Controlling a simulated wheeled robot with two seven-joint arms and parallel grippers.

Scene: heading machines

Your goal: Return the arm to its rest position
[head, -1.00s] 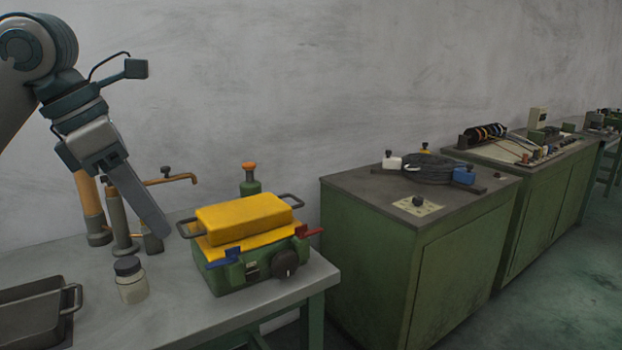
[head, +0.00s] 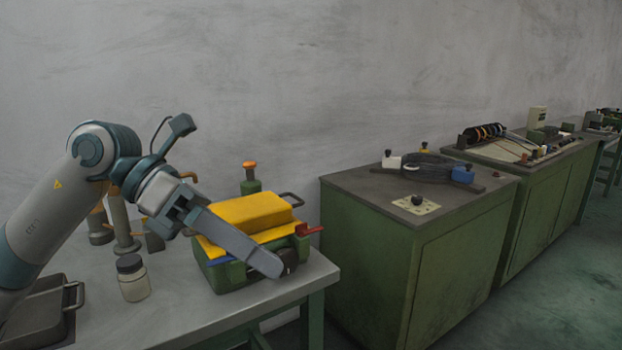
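My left arm comes in from the left of the head view, and its gripper (head: 268,264) extends to the lower right. The gripper is seen side-on, so only one finger shows clearly and I cannot tell whether it is open or shut. No object shows at its tip. It passes in front of the green machine with the yellow top (head: 250,211), hiding part of its front and its dark knob. I cannot tell whether it touches the machine. My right gripper is not in view.
The grey table (head: 190,312) holds a lidded jar (head: 133,283), a dark metal tray (head: 35,312) and upright cylinders (head: 120,222) behind my arm. A green cabinet (head: 375,262) stands to the right across a gap. Open floor (head: 560,300) lies at the far right.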

